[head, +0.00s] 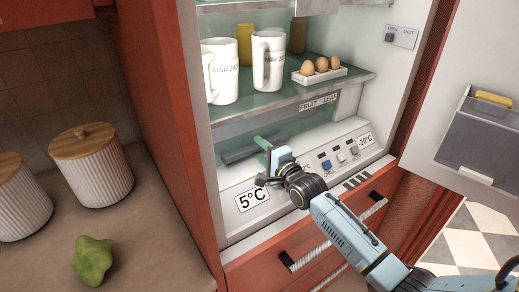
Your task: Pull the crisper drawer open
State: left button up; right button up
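The crisper drawer sits low in the open fridge, under the glass shelf, with a dark grey bar handle (240,155) across its front. A tag reading "FRUIT LEAF" (319,103) is to the upper right of it. My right gripper (268,152) reaches in from the lower right and is at the right part of the bar. Its fingers partly cover the bar, and I cannot tell whether they are closed on it or only beside it. My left gripper is out of view.
A sloped control panel (249,199) with temperature labels lies below the drawer. Two white mugs (268,60) and an egg tray (320,76) stand on the shelf above. The open fridge door (440,158) is at right. Canisters (91,165) and a green lump (93,259) stand on the left counter.

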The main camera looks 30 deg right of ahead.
jog(key=shift+w+a, duration=0.1)
jog(key=shift+w, duration=0.45)
grip_shut()
